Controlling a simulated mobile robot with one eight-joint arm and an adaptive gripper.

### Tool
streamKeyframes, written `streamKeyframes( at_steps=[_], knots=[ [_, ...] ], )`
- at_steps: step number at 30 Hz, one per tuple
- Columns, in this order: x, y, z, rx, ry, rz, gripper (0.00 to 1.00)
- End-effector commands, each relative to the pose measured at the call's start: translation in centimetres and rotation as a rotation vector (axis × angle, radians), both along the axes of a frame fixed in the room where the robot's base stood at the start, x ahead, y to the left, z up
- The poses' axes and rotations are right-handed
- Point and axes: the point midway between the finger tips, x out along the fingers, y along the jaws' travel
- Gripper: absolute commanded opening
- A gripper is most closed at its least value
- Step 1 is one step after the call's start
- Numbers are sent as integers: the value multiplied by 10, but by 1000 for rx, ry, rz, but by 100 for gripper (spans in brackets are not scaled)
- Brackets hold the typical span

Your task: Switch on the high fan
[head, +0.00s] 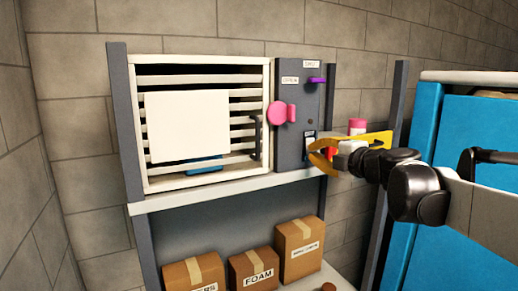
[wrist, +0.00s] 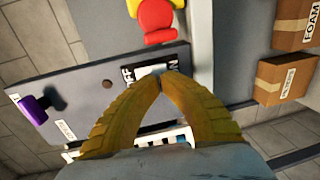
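The grey control panel (head: 290,110) stands at the right of the louvred unit. A small switch plate (head: 310,139) with black and white parts sits low on the panel. In the wrist view this plate (wrist: 146,71) carries partly hidden lettering that looks like OFF and ON. My gripper (head: 312,152) has yellow fingers and is at the lower part of the panel, beside the plate. In the wrist view the fingertips (wrist: 162,77) meet with nothing visible between them, in front of the plate's edge. I cannot tell whether they touch it. The fingers hide part of the plate.
A pink round knob (head: 278,113) and a purple handle (head: 317,80) stick out of the panel. A white sheet (head: 187,125) covers part of the louvres (head: 246,105). A red and yellow object (wrist: 156,18) is near the fingers. Cardboard boxes (head: 254,268) stand below.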

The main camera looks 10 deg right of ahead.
Motion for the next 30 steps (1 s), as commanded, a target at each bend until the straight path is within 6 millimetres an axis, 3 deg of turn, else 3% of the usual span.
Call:
streamKeyframes(
  at_steps=[19,30],
  knots=[
    [18,6,-9,0,0,0,0],
    [18,6,-7,0,0,1,0]
  ],
)
